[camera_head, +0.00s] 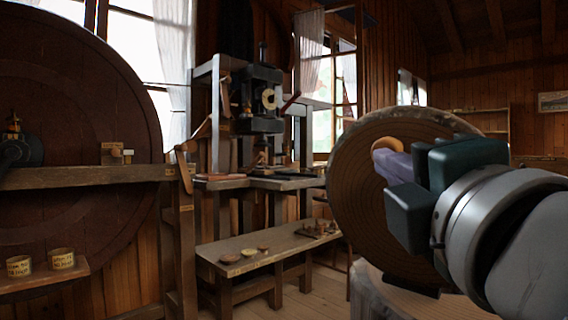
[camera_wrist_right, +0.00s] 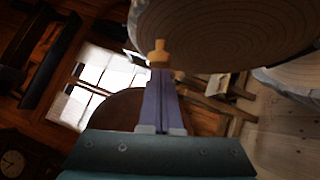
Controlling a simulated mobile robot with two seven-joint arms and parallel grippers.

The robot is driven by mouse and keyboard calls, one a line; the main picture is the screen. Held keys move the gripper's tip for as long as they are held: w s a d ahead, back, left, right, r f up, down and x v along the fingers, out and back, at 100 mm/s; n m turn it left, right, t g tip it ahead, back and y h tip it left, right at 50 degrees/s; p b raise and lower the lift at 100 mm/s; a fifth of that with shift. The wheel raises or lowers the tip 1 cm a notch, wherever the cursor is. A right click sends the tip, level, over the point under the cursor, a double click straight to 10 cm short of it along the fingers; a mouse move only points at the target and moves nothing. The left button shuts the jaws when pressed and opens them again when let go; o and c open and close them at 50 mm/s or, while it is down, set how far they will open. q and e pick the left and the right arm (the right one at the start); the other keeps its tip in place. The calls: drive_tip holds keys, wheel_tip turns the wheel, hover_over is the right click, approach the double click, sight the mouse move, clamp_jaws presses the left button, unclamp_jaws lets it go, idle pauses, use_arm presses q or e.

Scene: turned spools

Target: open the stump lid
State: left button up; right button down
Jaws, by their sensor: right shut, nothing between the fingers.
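The stump lid (camera_head: 358,195) is a round wooden disc with growth rings, standing raised and steeply tilted at the right of the head view. Its underside or top cannot be told apart for sure. It also shows at the top of the right wrist view (camera_wrist_right: 220,32). A yellow-orange knob (camera_head: 388,144) sits on the ringed face; the wrist view shows it too (camera_wrist_right: 158,50). My right gripper (camera_head: 384,160) is shut and empty, its purple fingertips (camera_wrist_right: 160,72) right at the knob. The grey stump (camera_head: 375,297) stands below the lid, partly hidden. My left gripper is not in view.
A low wooden bench (camera_head: 270,252) with small bowls stands at the middle. Behind it is a workbench (camera_head: 285,184) with a dark machine (camera_head: 257,100). A large dark wooden disc (camera_head: 75,120) fills the left. Some floor (camera_head: 325,285) is clear before the stump.

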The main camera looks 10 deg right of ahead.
sight(407, 143)
drive_tip(key=shift+m+g, duration=0.6)
drive_tip(key=shift+m, duration=0.3)
drive_tip(key=w+d+r+p, duration=0.1)
drive_tip(key=p, duration=0.2)
drive_tip(key=w+d+r+p, duration=0.1)
drive_tip(key=p, duration=0.2)
drive_tip(key=shift+d+r+p, duration=0.3)
drive_tip(key=shift+r, duration=0.1)
drive_tip(key=shift+w+d+f, duration=0.15)
drive_tip(key=shift+w+d, duration=0.1)
drive_tip(key=shift+f, duration=0.1)
